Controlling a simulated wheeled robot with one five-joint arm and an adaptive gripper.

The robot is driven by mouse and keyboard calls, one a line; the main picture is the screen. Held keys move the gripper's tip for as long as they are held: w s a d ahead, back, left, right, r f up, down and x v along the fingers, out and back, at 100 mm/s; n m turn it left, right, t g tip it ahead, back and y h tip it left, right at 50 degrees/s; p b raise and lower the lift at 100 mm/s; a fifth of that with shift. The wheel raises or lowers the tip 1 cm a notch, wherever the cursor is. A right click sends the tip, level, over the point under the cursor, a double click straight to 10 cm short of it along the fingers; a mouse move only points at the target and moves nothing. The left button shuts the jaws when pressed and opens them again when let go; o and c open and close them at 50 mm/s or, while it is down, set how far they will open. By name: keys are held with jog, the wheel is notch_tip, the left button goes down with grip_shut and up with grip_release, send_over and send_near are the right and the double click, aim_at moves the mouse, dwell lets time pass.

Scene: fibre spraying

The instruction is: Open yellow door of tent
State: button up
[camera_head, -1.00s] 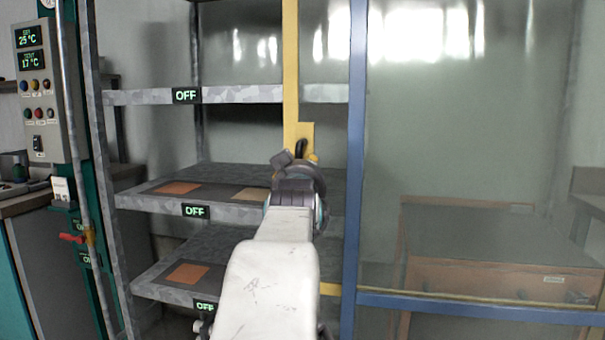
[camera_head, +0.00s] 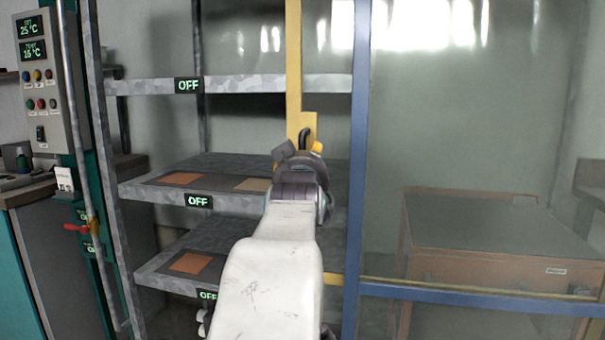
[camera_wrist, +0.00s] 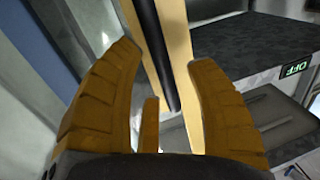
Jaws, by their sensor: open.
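The yellow door frame (camera_head: 293,50) stands upright in the head view, left of a blue post (camera_head: 359,130). A dark handle (camera_head: 305,137) sits on a wider yellow plate of this frame. My gripper (camera_head: 308,152) is right in front of the handle, at the end of my white arm. In the wrist view, my gripper (camera_wrist: 162,57) is open with its two ribbed orange fingers apart. The yellow frame (camera_wrist: 178,60) and a dark upright strip show between them. I cannot tell whether the fingers touch the handle; the palm side is hidden.
Grey shelves (camera_head: 225,83) with "OFF" labels stand behind the door. A control panel (camera_head: 38,90) and a red-handled valve (camera_head: 76,228) are at left. A clear pane with a blue lower rail (camera_head: 480,297) is at right, with a brown cabinet (camera_head: 475,235) behind it.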

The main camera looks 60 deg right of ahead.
jog(key=v, duration=1)
jog(key=shift+a, duration=0.2)
jog(key=shift+s, duration=0.15)
